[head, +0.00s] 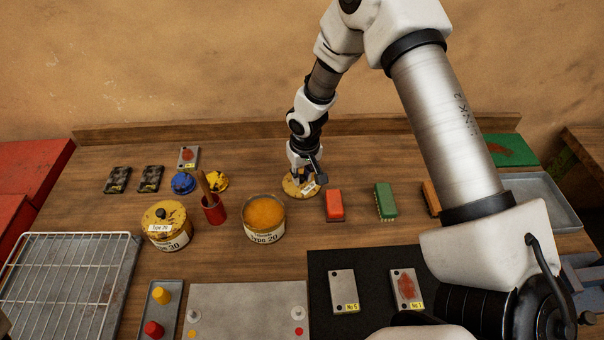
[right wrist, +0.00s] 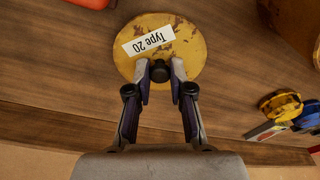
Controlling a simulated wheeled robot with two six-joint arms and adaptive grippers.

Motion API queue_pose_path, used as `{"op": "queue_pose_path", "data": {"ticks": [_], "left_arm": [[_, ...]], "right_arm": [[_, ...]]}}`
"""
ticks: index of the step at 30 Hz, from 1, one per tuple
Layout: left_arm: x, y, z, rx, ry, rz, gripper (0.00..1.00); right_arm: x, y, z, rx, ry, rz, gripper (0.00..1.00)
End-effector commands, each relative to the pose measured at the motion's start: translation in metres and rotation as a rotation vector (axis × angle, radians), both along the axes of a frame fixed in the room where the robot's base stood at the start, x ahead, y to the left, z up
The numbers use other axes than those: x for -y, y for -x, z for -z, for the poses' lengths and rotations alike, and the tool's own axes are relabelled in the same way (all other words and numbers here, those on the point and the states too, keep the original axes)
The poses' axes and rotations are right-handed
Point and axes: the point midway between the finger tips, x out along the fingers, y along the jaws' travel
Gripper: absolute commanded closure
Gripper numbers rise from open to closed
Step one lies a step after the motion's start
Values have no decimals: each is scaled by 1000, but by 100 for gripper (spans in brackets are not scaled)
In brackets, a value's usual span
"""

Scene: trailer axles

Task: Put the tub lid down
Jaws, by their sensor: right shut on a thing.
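The tub lid (head: 294,187) is a round, worn yellow disc on or just above the wooden bench, behind the open tub; I cannot tell if it touches. In the right wrist view the lid (right wrist: 181,58) shows a white "Type 20" label and a dark knob (right wrist: 160,72). My right gripper (head: 305,176) is above the lid, shut on its knob; its fingers (right wrist: 160,75) pinch the knob from both sides. The open tub (head: 264,236), labelled "Type 20", holds orange grease. My left gripper is not in view.
A red block (head: 334,205) and a green brush (head: 385,201) stand right of the lid. A red cup (head: 214,213) and a closed "Type 30" tub (head: 168,240) are left. A wire rack (head: 65,285) lies front left. Bare wood lies behind the lid.

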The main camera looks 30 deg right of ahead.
Motion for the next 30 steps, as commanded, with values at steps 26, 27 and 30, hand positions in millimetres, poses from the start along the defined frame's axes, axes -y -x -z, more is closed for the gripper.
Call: {"op": "queue_pose_path", "data": {"ticks": [26, 27, 30], "left_arm": [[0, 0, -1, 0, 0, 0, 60], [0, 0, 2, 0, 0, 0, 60], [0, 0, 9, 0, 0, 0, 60]], "right_arm": [[0, 0, 4, 3, -1, 0, 54], [0, 0, 0, 4, -1, 1, 54], [-1, 2, -19, 6, -1, 1, 54]]}}
